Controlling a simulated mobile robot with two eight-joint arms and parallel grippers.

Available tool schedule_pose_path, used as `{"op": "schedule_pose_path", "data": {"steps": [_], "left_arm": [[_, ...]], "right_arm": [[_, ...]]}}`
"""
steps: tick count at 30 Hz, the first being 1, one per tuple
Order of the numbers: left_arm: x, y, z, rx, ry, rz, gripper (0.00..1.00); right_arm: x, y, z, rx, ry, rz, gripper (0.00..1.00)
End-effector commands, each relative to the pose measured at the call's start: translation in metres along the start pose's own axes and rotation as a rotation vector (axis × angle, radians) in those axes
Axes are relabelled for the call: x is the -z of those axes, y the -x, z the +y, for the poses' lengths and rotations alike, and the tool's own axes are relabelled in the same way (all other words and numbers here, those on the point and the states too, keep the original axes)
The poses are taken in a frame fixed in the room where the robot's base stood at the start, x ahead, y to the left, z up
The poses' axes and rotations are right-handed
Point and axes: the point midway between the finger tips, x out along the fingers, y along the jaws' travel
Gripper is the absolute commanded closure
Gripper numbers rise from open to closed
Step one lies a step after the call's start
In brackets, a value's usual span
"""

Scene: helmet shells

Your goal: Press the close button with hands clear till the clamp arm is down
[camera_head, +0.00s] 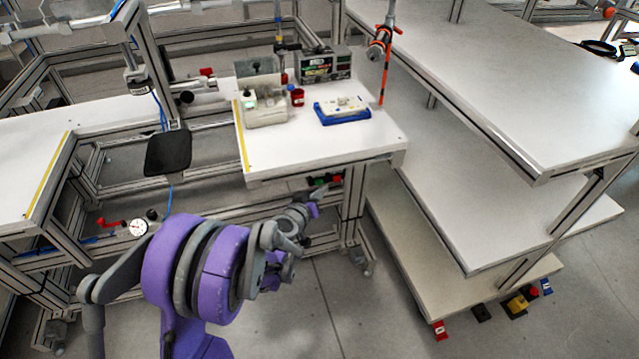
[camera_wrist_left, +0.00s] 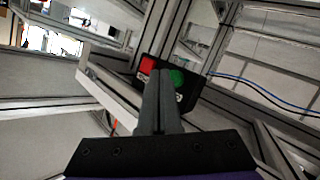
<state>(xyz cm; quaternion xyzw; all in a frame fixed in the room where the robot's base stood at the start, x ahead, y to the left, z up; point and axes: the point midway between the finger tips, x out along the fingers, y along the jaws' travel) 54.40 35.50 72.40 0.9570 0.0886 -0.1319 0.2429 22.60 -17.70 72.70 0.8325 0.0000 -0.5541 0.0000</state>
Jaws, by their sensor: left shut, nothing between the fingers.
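A dark button box with a red button (camera_wrist_left: 146,65) and a green button (camera_wrist_left: 178,77) shows in the left wrist view. In the head view its green button (camera_head: 320,181) and red button (camera_head: 337,178) are below the front edge of the white worktable. My left gripper (camera_wrist_left: 160,76) is shut and empty, its fingertips pointing at the box between the two buttons in the picture. I cannot tell whether they touch it. In the head view, my left gripper (camera_head: 313,197) is small and partly hidden by its own wrist. I cannot make out the clamp arm for certain. My right gripper is not in view.
The white worktable (camera_head: 330,145) carries a blue tray (camera_head: 343,117) with a pale part, and a small grey device (camera_head: 264,108). A black panel (camera_head: 168,153) hangs at left. White shelves (camera_head: 480,215) stand at right. Grey floor is open between.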

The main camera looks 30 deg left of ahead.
Motion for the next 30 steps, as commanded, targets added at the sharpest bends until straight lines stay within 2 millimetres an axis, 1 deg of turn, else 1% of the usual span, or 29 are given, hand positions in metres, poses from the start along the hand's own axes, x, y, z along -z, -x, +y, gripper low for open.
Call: {"op": "schedule_pose_path", "data": {"steps": [11,30], "left_arm": [[0.0049,-0.0054,-0.0042,0.001,0.0,0.001,1.0],[0.0061,-0.0081,-0.006,0.0,0.0,0.0,1.0]], "right_arm": [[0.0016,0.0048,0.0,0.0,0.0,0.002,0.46],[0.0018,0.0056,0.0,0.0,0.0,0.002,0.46]]}}
